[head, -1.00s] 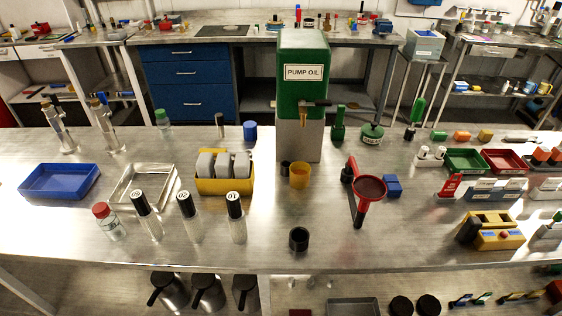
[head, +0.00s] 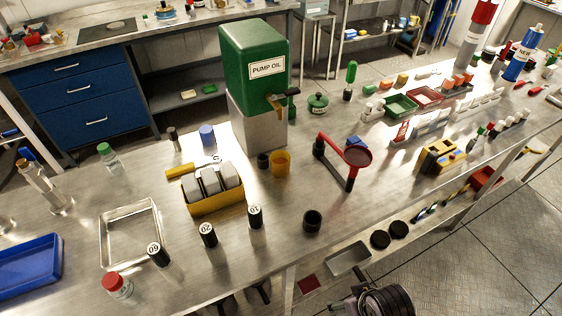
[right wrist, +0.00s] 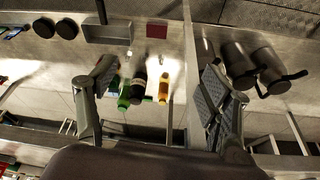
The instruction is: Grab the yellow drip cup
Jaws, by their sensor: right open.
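The yellow drip cup (head: 281,163) stands upright on the steel bench, just in front of the green PUMP OIL dispenser (head: 252,62) and its tap (head: 279,103). A small dark cup (head: 263,160) is close at its left. In the head view, a dark part of my right arm shows at the bottom edge, below the bench edge and well away from the cup. In the right wrist view my right gripper (right wrist: 158,95) is open, its fingers wide apart with nothing held. I cannot make out the drip cup in that view. My left gripper is not in view.
A red funnel on a stand (head: 356,156) is right of the cup. A black cup (head: 312,221) stands nearer the bench edge. Numbered vials, a yellow rack (head: 215,205) and a metal tray (head: 103,240) are left. Bare bench lies between drip cup and black cup.

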